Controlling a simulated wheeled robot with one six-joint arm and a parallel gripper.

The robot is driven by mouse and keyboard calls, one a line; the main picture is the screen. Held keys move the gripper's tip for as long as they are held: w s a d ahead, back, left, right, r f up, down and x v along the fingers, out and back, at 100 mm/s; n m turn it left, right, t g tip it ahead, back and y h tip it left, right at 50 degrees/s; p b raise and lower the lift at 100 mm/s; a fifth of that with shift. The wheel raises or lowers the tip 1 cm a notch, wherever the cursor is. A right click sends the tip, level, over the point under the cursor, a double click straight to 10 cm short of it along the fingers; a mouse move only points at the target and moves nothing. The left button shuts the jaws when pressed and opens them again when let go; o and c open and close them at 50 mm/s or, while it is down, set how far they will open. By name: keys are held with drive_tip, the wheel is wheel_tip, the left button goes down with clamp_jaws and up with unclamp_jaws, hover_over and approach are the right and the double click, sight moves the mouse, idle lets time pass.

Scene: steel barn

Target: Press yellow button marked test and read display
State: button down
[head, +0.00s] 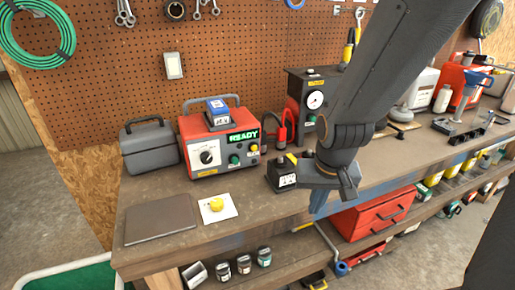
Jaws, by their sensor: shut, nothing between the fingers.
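A red tester box (219,148) stands on the bench against the pegboard. Its green lit display (243,136) reads READY. A small yellow button (254,147) and a green button sit on its front, beside a dial. A larger yellow button (216,204) sits on a white plate lying flat on the bench in front of the box. The lettering by both yellow buttons is too small to read. My gripper (320,203) is shut and empty, pointing down near the bench's front edge, well right of the white plate and the tester.
A small black box (283,175) with a yellow top stands just left of my gripper. A gauge unit (312,98) stands behind it. A grey case (148,145) and a flat brown board (160,219) lie left. Bench space around the white plate is mostly clear.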

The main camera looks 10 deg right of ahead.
drive_tip(key=w+a+r+m+t+y+p, duration=0.1)
drive_tip(key=w+a+r+m+t+p, duration=0.1)
drive_tip(key=w+a+m+t, duration=0.2)
drive_tip(key=w+a+r+m+t+y+p, duration=0.2)
drive_tip(key=w+m+t, duration=0.3)
drive_tip(key=w+m, duration=0.4)
drive_tip(key=shift+w+a+r+p, duration=0.4)
drive_tip(key=shift+w+a+p, duration=0.2)
drive_tip(key=shift+w+a, duration=0.35)
drive_tip(key=shift+w+f+b, duration=0.15)
drive_tip(key=shift+w+b, duration=0.1)
drive_tip(key=shift+b, duration=0.4)
drive_tip(key=b, duration=0.1)
drive_tip(key=w+b, duration=0.1)
drive_tip(key=b, duration=0.1)
drive_tip(key=shift+a+f, duration=0.15)
drive_tip(key=shift+f, duration=0.1)
drive_tip(key=shift+b, duration=0.7)
drive_tip(key=b, duration=0.5)
drive_tip(key=shift+w+a+f, duration=0.1)
drive_tip(key=shift+w+f, duration=0.3)
